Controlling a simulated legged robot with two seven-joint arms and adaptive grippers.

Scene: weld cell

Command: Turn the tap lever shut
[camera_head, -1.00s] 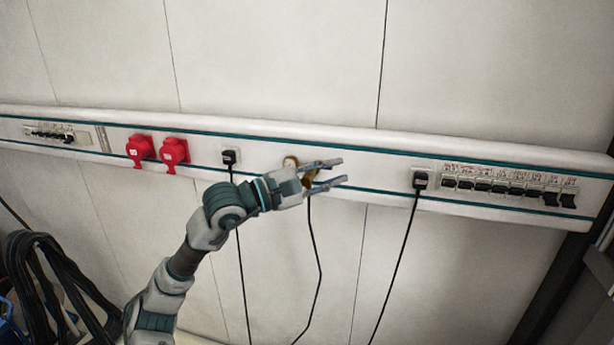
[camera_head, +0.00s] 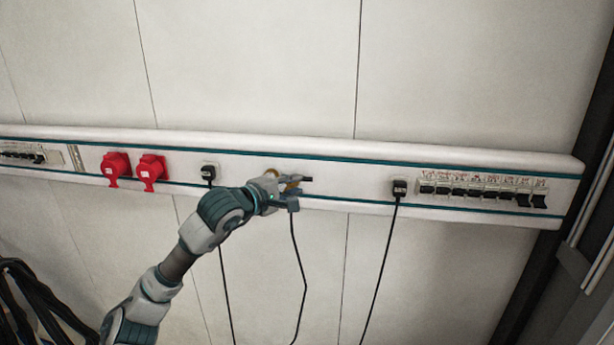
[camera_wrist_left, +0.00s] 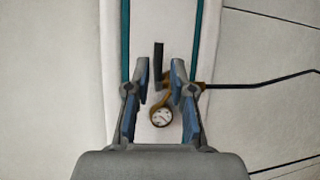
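The tap is brass with a round white gauge (camera_wrist_left: 161,117) and a dark lever (camera_wrist_left: 159,62); it is mounted on the wall rail. In the head view my left gripper (camera_head: 296,190) is at the tap and hides most of it; the dark lever end (camera_head: 306,179) shows there. In the wrist view the left gripper (camera_wrist_left: 160,68) is open, with one blue-grey finger on each side of the lever. A gap shows between the lever and each finger; contact cannot be seen. The lever points along the rail. My right gripper is not in view.
The white rail (camera_head: 345,179) carries two red sockets (camera_head: 117,167), black plugs (camera_head: 399,188) with hanging cables, and a row of switches (camera_head: 483,190). A black cable (camera_head: 299,270) hangs below the tap. The wall above the rail is clear.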

